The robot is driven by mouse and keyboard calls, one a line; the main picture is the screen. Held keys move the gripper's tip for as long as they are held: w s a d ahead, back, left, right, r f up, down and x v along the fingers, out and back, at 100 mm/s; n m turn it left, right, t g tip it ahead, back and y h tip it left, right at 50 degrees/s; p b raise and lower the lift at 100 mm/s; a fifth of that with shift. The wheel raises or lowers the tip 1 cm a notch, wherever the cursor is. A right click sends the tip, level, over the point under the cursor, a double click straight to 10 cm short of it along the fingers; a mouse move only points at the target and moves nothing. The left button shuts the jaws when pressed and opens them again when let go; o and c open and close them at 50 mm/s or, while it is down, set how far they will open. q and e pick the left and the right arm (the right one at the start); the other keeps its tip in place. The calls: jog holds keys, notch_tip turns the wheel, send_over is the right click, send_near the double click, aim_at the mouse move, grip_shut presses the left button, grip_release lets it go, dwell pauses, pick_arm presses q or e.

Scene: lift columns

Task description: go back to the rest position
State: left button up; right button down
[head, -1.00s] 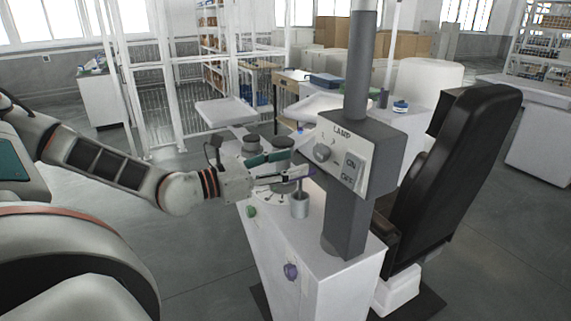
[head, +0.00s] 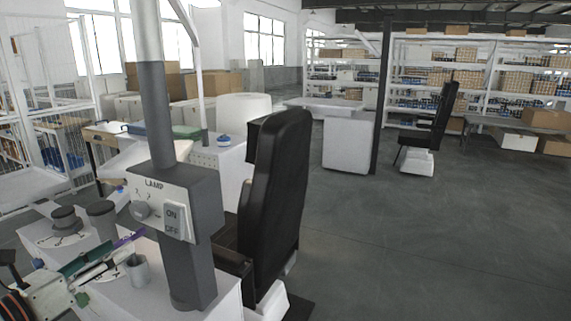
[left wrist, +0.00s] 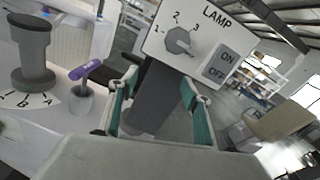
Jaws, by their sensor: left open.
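My left gripper (head: 112,257) is at the lower left of the head view, open and empty. It is over the white console (head: 222,300), beside the grey cup-like post (head: 138,272) and left of the lamp box (head: 175,198). In the left wrist view its two teal fingers (left wrist: 160,108) stand apart. The lamp box (left wrist: 200,45), with its dial and ON/OFF switch, is beyond them. A purple-topped lever (left wrist: 86,71) stands left of the fingers, apart from them. My right gripper is not in view.
A black chair (head: 278,190) stands right of the console. A grey column (head: 157,115) rises from the lamp box. Dark knobs (head: 66,218) sit on the console's left. Shelves (head: 430,75) line the back. The floor (head: 430,240) on the right is clear.

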pick_arm(q)
jog(key=s+d+f+n+g+y, duration=0.1)
jog(key=s+d+f+n+y, duration=0.15)
jog(key=f+n, duration=0.8)
jog(key=s+d+f+n+g+y, duration=0.1)
jog(key=d+f+n+g, duration=0.35)
jog(key=f, duration=1.05)
jog(key=s+d+f+n, duration=0.5)
jog(key=s+f+n, duration=0.2)
jog(key=f+n, duration=0.1)
jog(key=s+d+f+n, duration=0.6)
jog(key=s+f+n, duration=0.2)
jog(key=f+n, duration=0.1)
jog(key=shift+s+f+n, duration=0.15)
jog(key=shift+f+n, duration=0.15)
jog(key=shift+f, duration=0.05)
jog(key=shift+g, duration=0.25)
